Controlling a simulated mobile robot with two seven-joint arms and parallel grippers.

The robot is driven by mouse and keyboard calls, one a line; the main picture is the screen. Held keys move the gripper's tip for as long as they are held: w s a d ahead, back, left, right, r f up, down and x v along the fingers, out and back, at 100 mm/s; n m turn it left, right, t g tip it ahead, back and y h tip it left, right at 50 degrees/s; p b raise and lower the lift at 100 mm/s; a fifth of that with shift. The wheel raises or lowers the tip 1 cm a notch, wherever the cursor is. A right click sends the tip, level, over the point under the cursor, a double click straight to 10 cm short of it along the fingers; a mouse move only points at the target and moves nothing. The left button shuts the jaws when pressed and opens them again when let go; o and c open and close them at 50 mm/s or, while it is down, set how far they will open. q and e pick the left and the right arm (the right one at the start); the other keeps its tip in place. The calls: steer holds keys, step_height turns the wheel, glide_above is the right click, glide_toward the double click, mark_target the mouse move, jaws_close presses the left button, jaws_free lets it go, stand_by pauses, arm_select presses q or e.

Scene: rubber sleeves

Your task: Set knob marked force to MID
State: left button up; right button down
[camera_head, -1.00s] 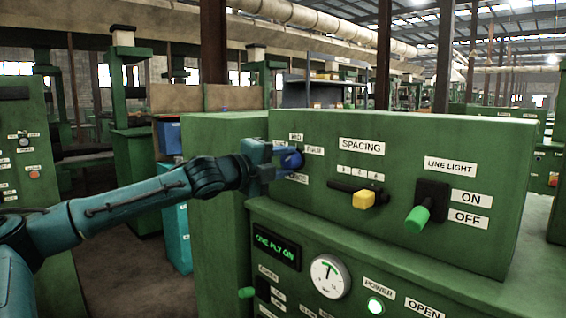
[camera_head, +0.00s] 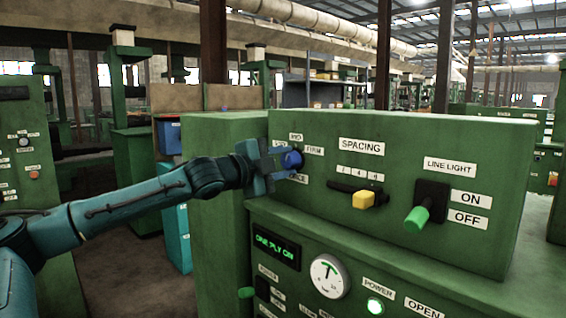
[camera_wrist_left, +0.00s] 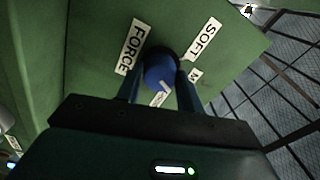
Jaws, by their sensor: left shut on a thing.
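The force knob (camera_head: 292,160) is a round blue knob on the upper left of the green panel. It also shows in the left wrist view (camera_wrist_left: 159,72), with a pale mark on its face. Around it are the FORCE label (camera_wrist_left: 130,47), the SOFT label (camera_wrist_left: 205,40) and a partly hidden label starting with M (camera_wrist_left: 195,75). Another label below the knob is mostly covered. The mark points toward the lower right in the wrist view; its exact setting is unclear. My left gripper (camera_head: 277,164) is shut on the knob, one finger on each side. My right gripper is out of view.
Right of the knob are a yellow SPACING slider (camera_head: 363,200) and a green-tipped LINE LIGHT lever (camera_head: 417,218). Below are a round gauge (camera_head: 329,276) and a lit display (camera_head: 275,250). Open floor lies left of the machine.

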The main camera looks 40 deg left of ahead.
arm_select(q)
steer(key=shift+n, duration=2.3)
steer(key=o, duration=1)
